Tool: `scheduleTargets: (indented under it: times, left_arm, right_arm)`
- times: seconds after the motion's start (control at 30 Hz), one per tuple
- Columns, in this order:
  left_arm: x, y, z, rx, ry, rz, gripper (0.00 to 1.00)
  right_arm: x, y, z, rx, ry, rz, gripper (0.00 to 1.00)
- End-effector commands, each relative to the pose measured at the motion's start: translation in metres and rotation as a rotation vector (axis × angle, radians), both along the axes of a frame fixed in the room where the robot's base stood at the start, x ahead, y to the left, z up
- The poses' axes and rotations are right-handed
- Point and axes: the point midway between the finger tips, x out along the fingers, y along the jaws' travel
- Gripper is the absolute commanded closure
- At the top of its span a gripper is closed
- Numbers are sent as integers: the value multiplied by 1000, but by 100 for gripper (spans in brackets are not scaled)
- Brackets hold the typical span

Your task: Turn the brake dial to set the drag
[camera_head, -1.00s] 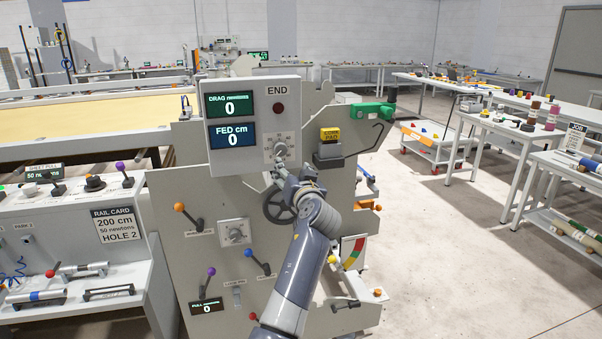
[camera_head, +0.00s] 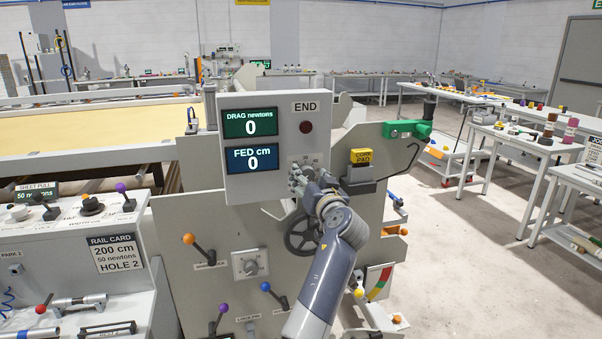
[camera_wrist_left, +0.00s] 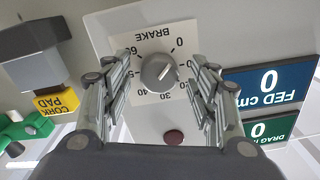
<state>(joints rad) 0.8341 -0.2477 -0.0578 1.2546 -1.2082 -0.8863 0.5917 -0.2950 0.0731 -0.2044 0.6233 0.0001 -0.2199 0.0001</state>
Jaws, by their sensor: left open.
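The brake dial (camera_wrist_left: 160,72) is a round grey knob on a white plate marked BRAKE, with a scale from 0 to 60. Its pointer mark seems to lie towards the 0. My left gripper (camera_wrist_left: 160,66) is open, with one finger on each side of the dial and visible gaps between them. In the head view my left gripper (camera_head: 300,180) is at the lower right of the panel and hides most of the dial. The drag display (camera_head: 250,123) reads 0. My right gripper is not in view.
The panel (camera_head: 239,188) also carries a FED cm display (camera_head: 252,157) reading 0 and a dark red END lamp (camera_head: 305,127). A yellow cork pad (camera_head: 361,156) and a green handle (camera_head: 407,129) stand to the right. A handwheel (camera_head: 301,236) is just below the gripper.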

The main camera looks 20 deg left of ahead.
Motion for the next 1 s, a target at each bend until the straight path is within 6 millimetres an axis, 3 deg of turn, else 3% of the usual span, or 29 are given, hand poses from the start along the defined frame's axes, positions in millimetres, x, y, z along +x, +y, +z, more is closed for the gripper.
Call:
scheduleTargets:
  times: [0.4,0.6,1.0]
  left_arm:
    - [0,-3,0,1,-1,0,48]
    - [0,-3,0,0,0,0,90]
    - [0,-3,0,42,29,0,90]
  right_arm:
    - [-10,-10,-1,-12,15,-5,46]
    - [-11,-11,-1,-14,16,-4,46]
    - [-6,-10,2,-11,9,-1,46]
